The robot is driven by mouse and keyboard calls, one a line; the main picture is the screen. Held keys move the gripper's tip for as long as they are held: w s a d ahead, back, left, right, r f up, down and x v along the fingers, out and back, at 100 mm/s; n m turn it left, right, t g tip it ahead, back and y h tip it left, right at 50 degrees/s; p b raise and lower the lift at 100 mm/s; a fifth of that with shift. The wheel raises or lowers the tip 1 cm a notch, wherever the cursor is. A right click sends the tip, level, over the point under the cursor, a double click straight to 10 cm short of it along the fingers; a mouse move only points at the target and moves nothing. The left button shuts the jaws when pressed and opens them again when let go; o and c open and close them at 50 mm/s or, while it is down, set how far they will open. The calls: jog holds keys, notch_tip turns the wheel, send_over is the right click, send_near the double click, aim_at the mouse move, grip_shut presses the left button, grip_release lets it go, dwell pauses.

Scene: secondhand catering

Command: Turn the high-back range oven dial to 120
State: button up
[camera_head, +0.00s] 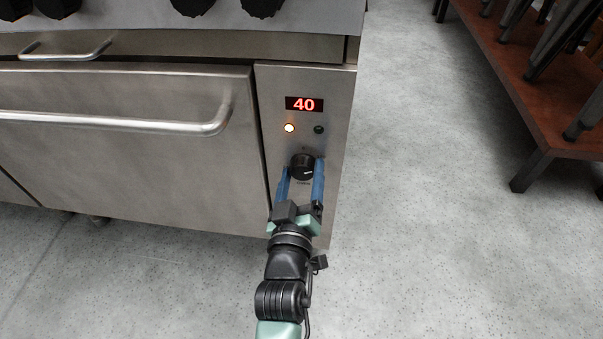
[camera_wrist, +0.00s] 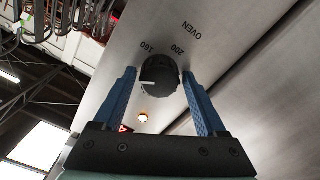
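The oven dial (camera_head: 302,163) is a black round knob on the steel panel at the right of the oven front. The red display (camera_head: 304,104) above it reads 40. In the wrist view the dial (camera_wrist: 159,75) has a white pointer line toward the left of the picture, with 160 and 200 printed beyond the dial. My gripper (camera_head: 302,169) is open, its two blue fingers on either side of the dial. In the wrist view, narrow gaps show between the dial and both fingers. Part of the scale is hidden.
An amber lamp (camera_head: 289,128) is lit beside a dark lamp (camera_head: 319,130). The oven door handle (camera_head: 120,124) lies left of the panel. Speckled floor (camera_head: 430,230) between is clear.

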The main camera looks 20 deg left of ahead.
jog(key=shift+o, duration=0.7)
jog(key=p+v, duration=0.5)
jog(key=v, duration=0.8)
jog(key=shift+r, duration=0.1)
jog(key=w+d+r+m+h, duration=0.45)
jog(key=w+d+r, duration=0.25)
jog(key=w+r, duration=0.45)
jog(key=w+d+r+m, duration=0.1)
jog(key=d+r+m, duration=0.15)
jog(key=r, duration=0.55)
jog(key=w+d+r+m, duration=0.1)
jog(key=d+r+m, duration=0.15)
jog(key=r, duration=0.55)
jog(key=s+r+t+p, duration=0.3)
jog(key=s+r+p, duration=0.15)
jog(key=r, duration=0.95)
jog(key=s+d+r+t+p, duration=0.1)
jog(key=s+r+t+p, duration=0.35)
jog(key=r, duration=0.85)
jog(key=s+r+t+p, duration=0.3)
jog(key=s+r+p, duration=0.15)
jog(key=r, duration=0.95)
notch_tip(320, 180, up, 35)
jog(key=p, duration=3.5)
jog(key=shift+w+f, duration=0.2)
jog(key=shift+w, duration=0.05)
